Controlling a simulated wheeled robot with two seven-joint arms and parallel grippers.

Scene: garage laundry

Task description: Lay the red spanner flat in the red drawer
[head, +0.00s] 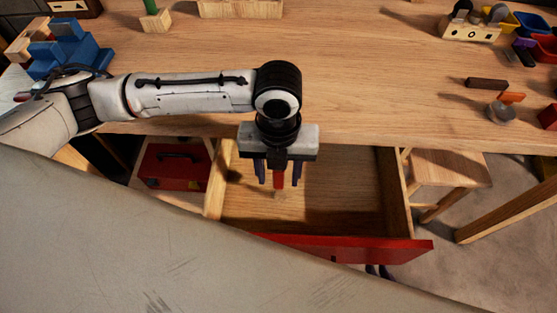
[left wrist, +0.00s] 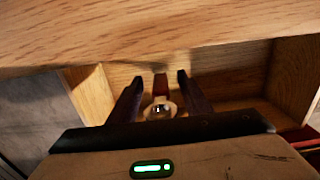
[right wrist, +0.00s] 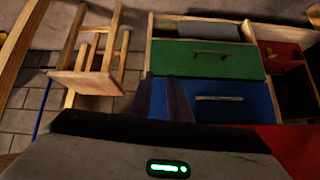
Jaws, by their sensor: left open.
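The red drawer (head: 340,248) is pulled out under the workbench, with a red front and a bare wooden inside. My left gripper (head: 279,180) points down over the drawer's inside, fingers open. The red spanner (head: 279,179) is upright between its fingers. In the left wrist view the spanner (left wrist: 160,84) shows between the spread fingertips (left wrist: 160,80), with a pale ring-like end toward the camera. I cannot tell whether its lower end touches the drawer floor.
The workbench top (head: 330,70) overhangs the drawer's back. A red toolbox (head: 174,168) sits left of the drawer, and a wooden stool (head: 450,168) stands to its right. The right wrist view shows green (right wrist: 205,60) and blue (right wrist: 228,100) drawer fronts.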

